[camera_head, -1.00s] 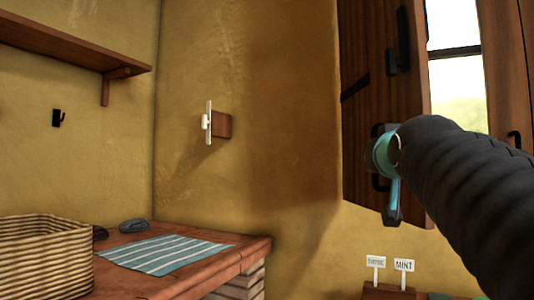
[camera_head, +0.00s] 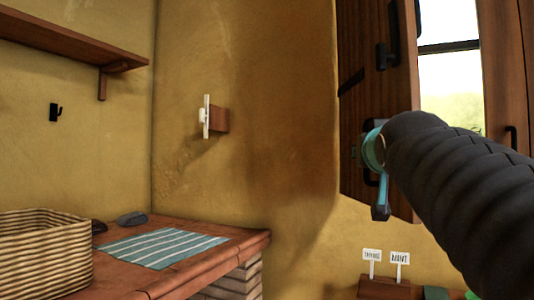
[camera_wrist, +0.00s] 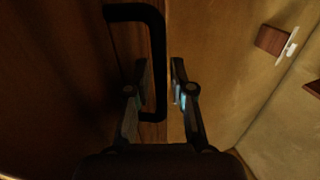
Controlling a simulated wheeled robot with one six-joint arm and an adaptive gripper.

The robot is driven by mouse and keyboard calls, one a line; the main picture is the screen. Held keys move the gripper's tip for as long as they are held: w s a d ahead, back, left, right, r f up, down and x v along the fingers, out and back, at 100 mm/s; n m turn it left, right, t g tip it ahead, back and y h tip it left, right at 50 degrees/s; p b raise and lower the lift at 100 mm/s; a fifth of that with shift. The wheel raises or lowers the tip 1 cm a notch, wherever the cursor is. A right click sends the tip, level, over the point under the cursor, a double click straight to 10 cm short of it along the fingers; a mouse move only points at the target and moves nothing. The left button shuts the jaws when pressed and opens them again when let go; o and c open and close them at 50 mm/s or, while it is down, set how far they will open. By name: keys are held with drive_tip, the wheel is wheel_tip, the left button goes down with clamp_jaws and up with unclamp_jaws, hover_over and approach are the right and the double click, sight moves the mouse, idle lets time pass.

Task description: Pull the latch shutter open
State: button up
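The wooden shutter (camera_head: 367,106) hangs at the right of the head view, standing out from the window with a bright gap beside it. My gripper (camera_head: 375,172) is at its lower part, and my dark arm comes in from the right. In the wrist view, a black bar handle (camera_wrist: 158,40) on the shutter (camera_wrist: 60,80) runs down between the two fingers of my gripper (camera_wrist: 159,80). The fingers are drawn in close around the bar. The exact contact is dark and hard to see.
The window (camera_head: 447,85) is right of the shutter. Sign markers (camera_head: 400,258) stand below the gripper. A brick counter (camera_head: 215,263) with a striped cloth (camera_head: 160,247) and wicker basket (camera_head: 45,255) is at left. A white fixture on a wooden block (camera_head: 219,118) juts from the wall.

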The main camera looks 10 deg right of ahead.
drive_tip(key=v, duration=1.2)
